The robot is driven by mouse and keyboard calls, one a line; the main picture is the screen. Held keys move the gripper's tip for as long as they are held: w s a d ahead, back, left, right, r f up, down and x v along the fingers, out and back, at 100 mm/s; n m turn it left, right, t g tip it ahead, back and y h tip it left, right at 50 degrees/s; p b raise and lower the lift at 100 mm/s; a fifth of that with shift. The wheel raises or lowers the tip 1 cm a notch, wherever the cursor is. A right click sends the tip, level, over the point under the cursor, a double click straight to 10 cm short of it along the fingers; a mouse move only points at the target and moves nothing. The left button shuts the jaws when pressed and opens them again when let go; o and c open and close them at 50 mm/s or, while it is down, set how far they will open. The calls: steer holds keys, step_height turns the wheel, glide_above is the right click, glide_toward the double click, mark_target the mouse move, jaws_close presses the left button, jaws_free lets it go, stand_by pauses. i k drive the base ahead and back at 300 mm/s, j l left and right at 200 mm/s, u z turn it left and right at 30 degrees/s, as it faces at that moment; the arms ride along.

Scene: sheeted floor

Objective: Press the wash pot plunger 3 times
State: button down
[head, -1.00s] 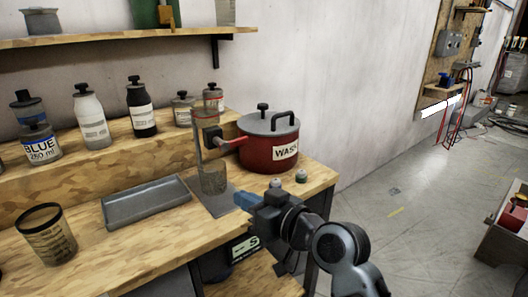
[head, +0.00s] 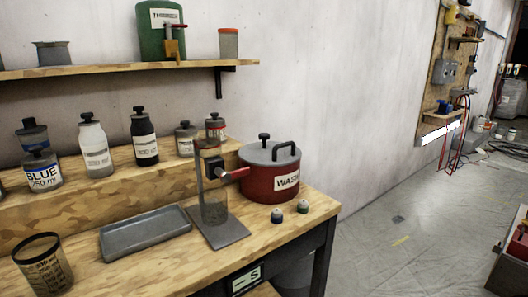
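The red wash pot (head: 262,182) stands on the right part of the wooden bench, with a grey lid, a dark arched handle and a white label beginning "WAS". A black-knobbed plunger (head: 264,139) sticks up from the left part of its lid. I cannot tell how far the plunger is pressed. My gripper is not in the head view, and nothing covers the pot's top.
A metal stand with a red-handled lever (head: 232,174) and a glass jar is just left of the pot. Two small capped bottles (head: 303,206) are in front of it. A grey tray (head: 145,232) and labelled bottles (head: 95,147) lie further left. A shelf (head: 110,69) hangs above.

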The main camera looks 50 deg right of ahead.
mark_target(263, 137)
steer(key=u, duration=0.25)
steer(key=l+u, duration=0.35)
steer(key=k+l+u, duration=0.15)
steer(key=l+u, duration=0.25)
steer(key=k+l, duration=0.1)
steer(key=l, duration=0.25)
steer(key=k+l+u, duration=0.1)
steer(key=l, duration=0.25)
steer(key=k+l, duration=0.1)
steer(key=l, duration=0.25)
steer(key=k+l, duration=0.1)
steer(key=l, duration=0.25)
steer(key=k+l+u, duration=0.1)
steer(key=l, duration=0.2)
